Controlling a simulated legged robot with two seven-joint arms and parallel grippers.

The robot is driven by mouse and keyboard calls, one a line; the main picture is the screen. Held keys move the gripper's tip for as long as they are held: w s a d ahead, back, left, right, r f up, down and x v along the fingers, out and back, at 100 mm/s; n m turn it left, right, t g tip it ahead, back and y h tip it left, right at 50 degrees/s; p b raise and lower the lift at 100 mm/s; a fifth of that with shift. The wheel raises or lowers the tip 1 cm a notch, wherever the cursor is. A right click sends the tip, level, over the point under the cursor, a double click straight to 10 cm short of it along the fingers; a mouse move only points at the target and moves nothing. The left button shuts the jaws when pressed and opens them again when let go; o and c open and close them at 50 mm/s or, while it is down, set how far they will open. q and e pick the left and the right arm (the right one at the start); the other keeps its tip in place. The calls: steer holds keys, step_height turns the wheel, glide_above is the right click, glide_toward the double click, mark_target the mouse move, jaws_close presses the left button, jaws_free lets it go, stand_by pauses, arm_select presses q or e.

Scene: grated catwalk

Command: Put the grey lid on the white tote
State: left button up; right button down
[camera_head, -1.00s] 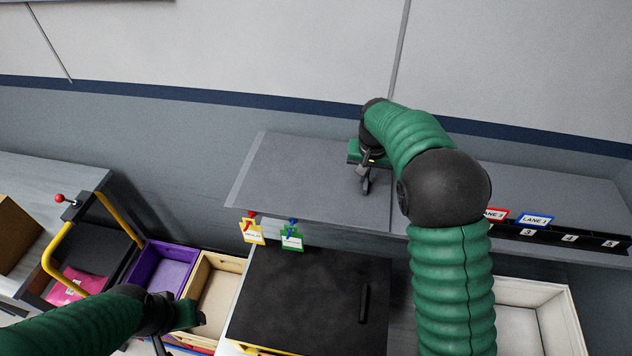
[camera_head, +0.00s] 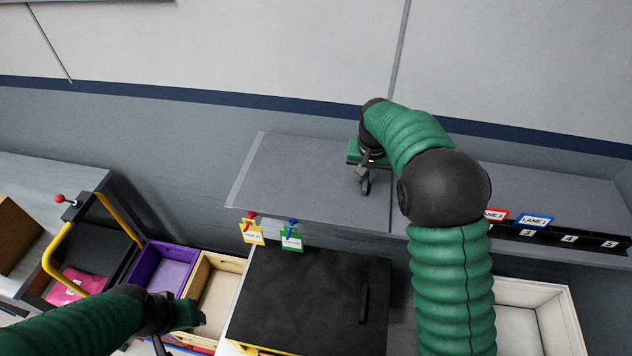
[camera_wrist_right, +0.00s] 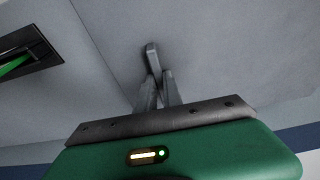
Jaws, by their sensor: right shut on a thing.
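My right gripper (camera_head: 364,185) reaches down onto the grey raised surface at the back. In the right wrist view its fingers (camera_wrist_right: 156,85) are shut on a small grey upright piece, which looks like the handle of the grey lid (camera_wrist_right: 152,55). The lid's outline is hard to tell from the grey surface around it. The white tote (camera_head: 520,320) stands open at the lower right, partly hidden behind my right arm; the inside that shows looks empty. My left gripper (camera_head: 178,325) hangs at the lower left near a wooden bin; its fingertips are mostly out of sight.
A dark board with a black handle (camera_head: 300,305) lies in front of the grey shelf (camera_head: 290,185). Tags (camera_head: 253,232) hang from the shelf edge, and a numbered lane rack (camera_head: 560,236) stands at its right. A purple bin (camera_head: 165,270) and a wooden bin (camera_head: 215,285) stand left.

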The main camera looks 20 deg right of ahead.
step_height(320, 180, up, 2)
steer(key=shift+w+p, duration=0.15)
steer(key=shift+p, duration=0.45)
steer(key=shift+r+p, duration=1.2)
steer(key=shift+r, duration=0.3)
steer(key=shift+f, duration=0.1)
